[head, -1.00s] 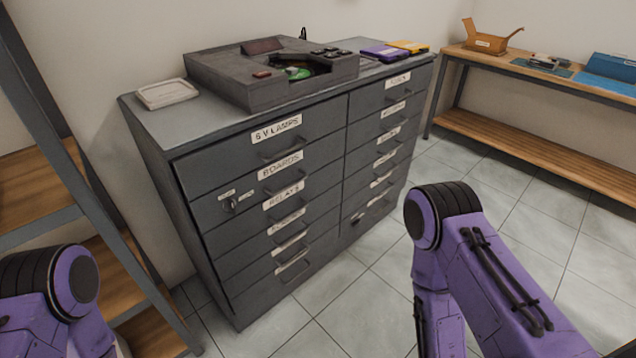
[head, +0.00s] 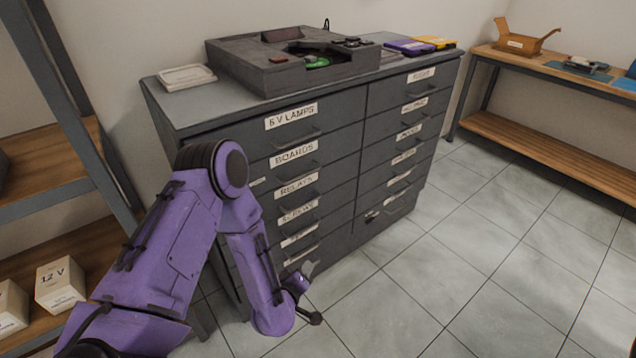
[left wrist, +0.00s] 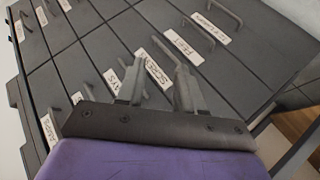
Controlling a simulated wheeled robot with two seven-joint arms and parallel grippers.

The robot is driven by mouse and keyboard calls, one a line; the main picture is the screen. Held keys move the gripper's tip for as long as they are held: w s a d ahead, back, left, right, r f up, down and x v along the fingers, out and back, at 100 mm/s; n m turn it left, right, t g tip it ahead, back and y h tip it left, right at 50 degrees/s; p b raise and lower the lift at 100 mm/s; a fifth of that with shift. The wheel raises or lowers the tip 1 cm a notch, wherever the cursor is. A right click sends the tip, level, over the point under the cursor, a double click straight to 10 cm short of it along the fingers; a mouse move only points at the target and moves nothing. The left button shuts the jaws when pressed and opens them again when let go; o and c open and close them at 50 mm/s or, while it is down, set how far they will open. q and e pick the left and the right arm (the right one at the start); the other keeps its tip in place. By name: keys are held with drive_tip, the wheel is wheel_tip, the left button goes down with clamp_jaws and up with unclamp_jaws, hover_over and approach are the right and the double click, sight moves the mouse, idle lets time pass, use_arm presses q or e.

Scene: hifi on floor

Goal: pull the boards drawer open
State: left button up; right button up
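The boards drawer (head: 342,146) is in the left column of the dark grey cabinet, second from the top, below the 5 V lamps drawer. It looks shut, flush with its neighbours. Its white label (head: 294,153) and bar handle (head: 302,168) show in the head view. My left gripper (head: 308,270) is low in front of the cabinet's left column, below and apart from the boards handle. In the left wrist view the gripper (left wrist: 158,88) has its two fingers apart with nothing between them, over the relays and screws labels. My right gripper is out of view.
A grey device (head: 290,65) and a pale tray (head: 186,78) sit on the cabinet top (head: 215,98). A shelf rack (head: 60,185) with white boxes stands close on the left. A wooden bench (head: 560,75) is at the right. The tiled floor (head: 470,240) in front is clear.

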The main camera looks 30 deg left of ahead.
use_arm(q)
drive_tip(key=w+a+r+n+t+y, duration=0.25)
drive_tip(key=w+a+r+n, duration=0.2)
drive_tip(key=w, duration=0.35)
drive_tip(key=n+t+y+b, duration=0.1)
drive_tip(key=n+t+y, duration=0.1)
drive_tip(key=n+t, duration=0.15)
approach(303, 175)
drive_tip(key=x, duration=1)
drive_tip(key=shift+w+a+f, duration=0.15)
drive_tip(key=shift+w, duration=0.1)
clamp_jaws()
